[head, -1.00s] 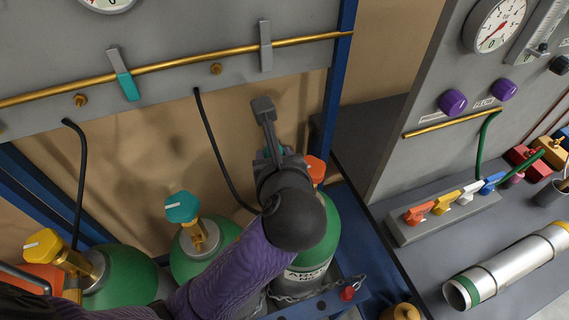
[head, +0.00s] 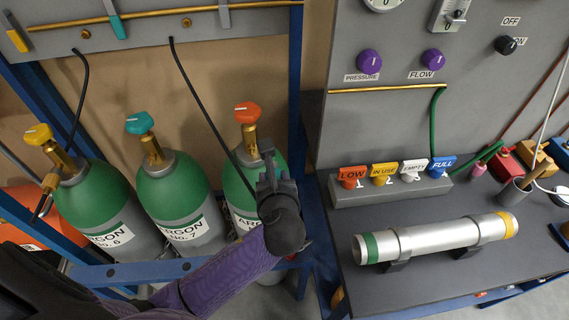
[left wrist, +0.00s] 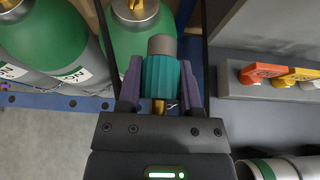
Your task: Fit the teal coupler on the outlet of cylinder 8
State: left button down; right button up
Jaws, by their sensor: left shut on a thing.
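The teal coupler (left wrist: 160,75), with a grey nose, is between the fingers of my left gripper (left wrist: 160,88) in the left wrist view. The gripper is shut on it. In the head view my left gripper (head: 266,165) is in front of the right-hand green cylinder (head: 238,190), which has an orange valve knob (head: 247,113) on a brass stem (head: 250,140). The gripper hides part of this cylinder, its label number, the coupler and any outlet there. In the wrist view the coupler overlaps a green cylinder (left wrist: 120,45); contact cannot be told. My right gripper is not in view.
Cylinder 7 (head: 178,195) with a teal knob and cylinder 6 (head: 92,200) with a yellow knob stand to the left. A blue rack rail (head: 130,272) runs in front. Black hoses (head: 210,120) hang from the panel. A bench at right holds a silver tube (head: 430,238) and coloured tags.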

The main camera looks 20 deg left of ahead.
pick_arm(q)
jog(key=w+a+f, duration=0.1)
jog(key=a+f, duration=0.1)
jog(key=w+a+f+b, duration=0.1)
jog(key=a, duration=0.1)
jog(key=w+a+f, duration=0.1)
jog(key=a+f, duration=0.1)
jog(key=a, duration=0.1)
jog(key=shift+w+f+b, duration=0.25)
jog(key=shift+f+b, duration=0.1)
jog(key=shift+p, duration=0.35)
jog(key=shift+w+a, duration=0.1)
